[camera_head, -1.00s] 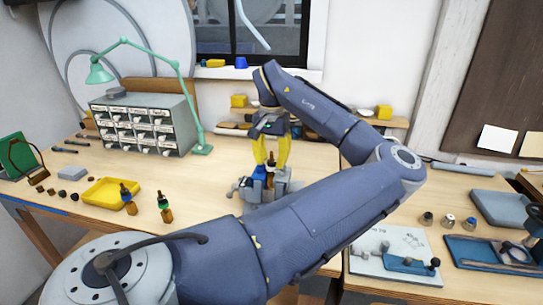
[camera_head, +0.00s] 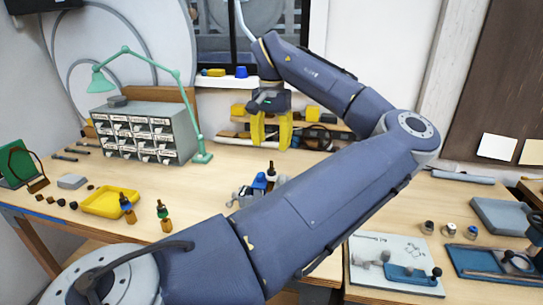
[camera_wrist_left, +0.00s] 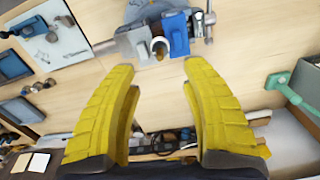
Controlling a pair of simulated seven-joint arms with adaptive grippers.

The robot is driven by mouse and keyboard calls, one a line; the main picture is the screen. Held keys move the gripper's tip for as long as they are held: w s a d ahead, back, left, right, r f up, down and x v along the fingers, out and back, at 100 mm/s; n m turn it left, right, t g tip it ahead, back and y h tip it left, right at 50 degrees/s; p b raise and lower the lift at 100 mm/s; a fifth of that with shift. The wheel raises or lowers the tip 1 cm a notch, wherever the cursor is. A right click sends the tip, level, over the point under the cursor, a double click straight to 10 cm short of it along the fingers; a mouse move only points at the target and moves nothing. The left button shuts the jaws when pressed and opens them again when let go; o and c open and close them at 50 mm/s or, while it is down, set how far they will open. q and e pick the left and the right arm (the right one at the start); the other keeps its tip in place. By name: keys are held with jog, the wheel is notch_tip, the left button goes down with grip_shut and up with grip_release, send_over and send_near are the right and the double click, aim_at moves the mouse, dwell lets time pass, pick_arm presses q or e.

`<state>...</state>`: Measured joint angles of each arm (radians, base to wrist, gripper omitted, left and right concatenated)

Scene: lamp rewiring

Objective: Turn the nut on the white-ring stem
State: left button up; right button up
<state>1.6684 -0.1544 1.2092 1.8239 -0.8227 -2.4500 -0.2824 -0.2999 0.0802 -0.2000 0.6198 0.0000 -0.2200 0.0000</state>
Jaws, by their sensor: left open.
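An upright stem with a dark top (camera_head: 271,169) stands in a small bench vise (camera_head: 243,195) with a blue part, partly hidden behind my arm. In the left wrist view the stem (camera_wrist_left: 158,46) is seen from above, between the vise's grey and blue jaws (camera_wrist_left: 179,36); a pale round edge shows on it. The nut cannot be made out. My left gripper (camera_head: 271,147) has its yellow fingers apart and empty, above the stem and clear of it; it also shows in the left wrist view (camera_wrist_left: 159,68). My right gripper is not in view.
Two similar amber-and-dark stems (camera_head: 128,208) (camera_head: 163,216) stand by a yellow tray (camera_head: 108,210). A green lamp (camera_head: 183,95) and drawer cabinet (camera_head: 146,132) stand behind. Several small round parts (camera_head: 427,228) and a white board (camera_head: 380,285) lie at right. A back shelf (camera_head: 325,122) holds yellow boxes.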

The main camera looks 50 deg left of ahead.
pick_arm(q)
jog(key=shift+r, duration=1.55)
